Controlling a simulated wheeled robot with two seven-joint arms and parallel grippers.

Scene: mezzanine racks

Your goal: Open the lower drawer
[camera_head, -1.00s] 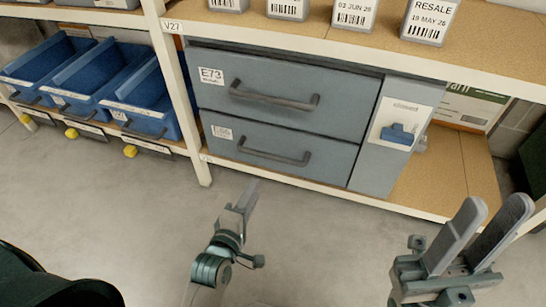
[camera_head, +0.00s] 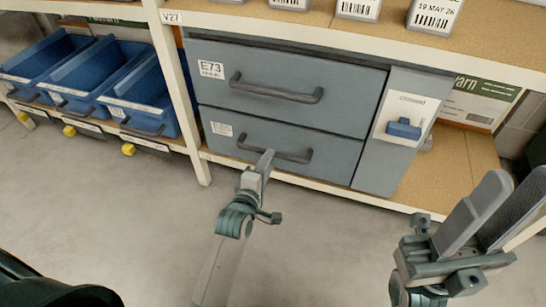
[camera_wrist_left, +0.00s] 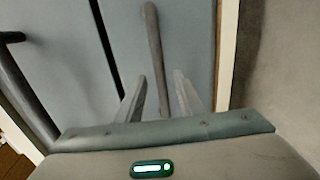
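The grey drawer unit has an upper drawer (camera_head: 283,68) and a lower drawer (camera_head: 230,143), both shut, each with a dark bar handle. My left gripper (camera_head: 264,162) is at the lower drawer's handle (camera_head: 297,157), covering part of it. In the left wrist view the lower handle (camera_wrist_left: 153,45) runs between the two spread fingers of the left gripper (camera_wrist_left: 158,98), with gaps on both sides. I cannot tell how deep the bar sits between them. My right gripper (camera_head: 510,205) is open and empty at the right, away from the drawers.
The unit stands on a low rack shelf (camera_head: 440,187) beside a rack upright (camera_head: 180,95). Blue bins (camera_head: 148,95) fill the left bay. Labelled blocks (camera_head: 434,15) stand on the shelf above. The floor (camera_head: 130,215) in front is clear.

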